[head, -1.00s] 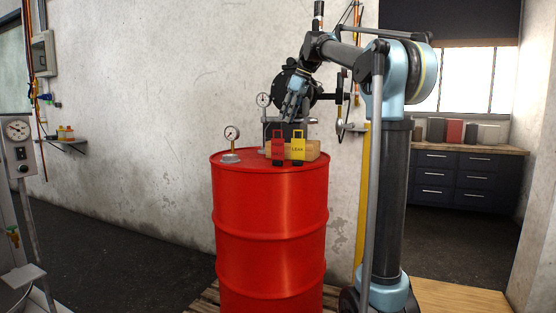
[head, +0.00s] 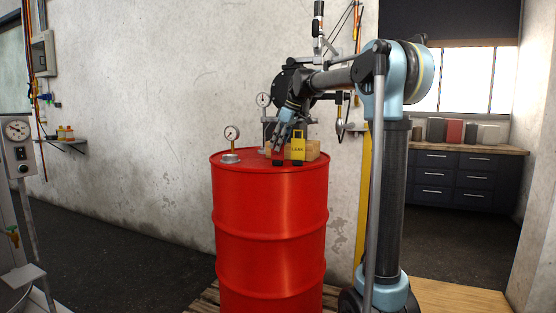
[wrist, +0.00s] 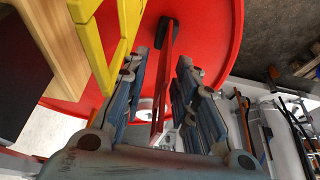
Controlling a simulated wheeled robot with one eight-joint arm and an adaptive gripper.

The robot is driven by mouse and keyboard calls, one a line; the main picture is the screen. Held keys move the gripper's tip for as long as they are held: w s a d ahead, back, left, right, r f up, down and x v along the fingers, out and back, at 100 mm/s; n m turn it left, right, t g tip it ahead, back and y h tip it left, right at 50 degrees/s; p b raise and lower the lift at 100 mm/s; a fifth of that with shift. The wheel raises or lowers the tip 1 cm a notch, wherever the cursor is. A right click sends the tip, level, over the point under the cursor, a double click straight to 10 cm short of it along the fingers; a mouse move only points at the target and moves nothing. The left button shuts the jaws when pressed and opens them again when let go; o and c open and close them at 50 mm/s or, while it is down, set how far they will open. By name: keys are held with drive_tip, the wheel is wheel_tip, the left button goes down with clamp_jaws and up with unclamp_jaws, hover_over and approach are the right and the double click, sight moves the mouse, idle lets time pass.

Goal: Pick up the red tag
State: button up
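The red tag (head: 278,156) stands upright on a dark foot on top of the red drum (head: 270,225). My gripper (head: 280,147) is over the tag from above and hides its upper part in the head view. In the wrist view the tag (wrist: 164,75) is seen nearly edge-on between the two fingers of my gripper (wrist: 158,85). There are gaps on both sides, so the fingers are open around it and not closed on it. A yellow tag (head: 298,149) with dark lettering stands just right of the red one.
A tan block (head: 314,149) sits behind the yellow tag. In the wrist view the yellow tag (wrist: 118,45) is close beside my left finger. A pressure gauge (head: 231,134) stands on the drum's left side, and another gauge (head: 263,100) stands farther back.

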drive_tip(key=shift+a+f, duration=0.2)
drive_tip(key=shift+f, duration=0.25)
clamp_jaws()
drive_tip(key=shift+r, duration=0.15)
